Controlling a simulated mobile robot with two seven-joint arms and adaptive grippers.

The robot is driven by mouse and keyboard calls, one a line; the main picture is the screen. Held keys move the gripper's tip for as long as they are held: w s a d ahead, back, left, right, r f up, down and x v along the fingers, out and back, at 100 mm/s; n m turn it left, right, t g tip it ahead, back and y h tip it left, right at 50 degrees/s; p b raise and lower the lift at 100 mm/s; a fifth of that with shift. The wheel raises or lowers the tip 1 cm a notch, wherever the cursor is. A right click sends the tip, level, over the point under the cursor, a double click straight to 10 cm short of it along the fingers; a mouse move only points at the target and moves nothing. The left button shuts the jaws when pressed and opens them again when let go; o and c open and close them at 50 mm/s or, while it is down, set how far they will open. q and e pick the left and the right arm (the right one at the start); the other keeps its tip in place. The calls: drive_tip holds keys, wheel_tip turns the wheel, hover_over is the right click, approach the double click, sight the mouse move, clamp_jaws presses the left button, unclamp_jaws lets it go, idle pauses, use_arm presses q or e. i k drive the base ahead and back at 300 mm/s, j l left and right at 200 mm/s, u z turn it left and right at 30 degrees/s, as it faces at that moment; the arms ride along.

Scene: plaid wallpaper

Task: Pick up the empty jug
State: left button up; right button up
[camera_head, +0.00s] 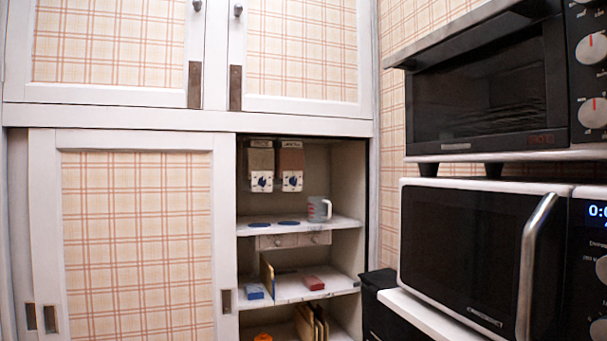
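A small light-coloured jug (319,209) with a handle stands upright on the upper shelf (346,222) of the open cupboard section, towards its right side. I cannot see inside it, so I cannot tell whether it is empty. Nothing touches it from the front. Neither of my grippers shows in the head view.
A sliding door (138,240) covers the cupboard's left part. Two dispensers (261,165) hang above the shelf. A microwave (465,250) with a toaster oven (480,100) above it stands at the right. A black bin-like object (378,300) stands beside the cupboard opening.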

sight(317, 206)
drive_tip(key=i+j+z, duration=0.15)
drive_tip(key=i, duration=0.2)
drive_tip(key=i+j+z, duration=0.1)
drive_tip(key=i+j, duration=0.25)
drive_tip(key=i+j+z, duration=0.15)
drive_tip(key=i, duration=0.35)
drive_tip(key=i+j+z, duration=0.1)
drive_tip(key=i+j, duration=0.3)
drive_tip(key=i+j+z, duration=0.1)
drive_tip(key=i+z, duration=0.25)
drive_tip(key=i+j+z, duration=0.15)
drive_tip(key=z, duration=0.2)
drive_tip(key=i+j+z, duration=0.2)
drive_tip(key=z, duration=0.15)
drive_tip(key=j, duration=0.1)
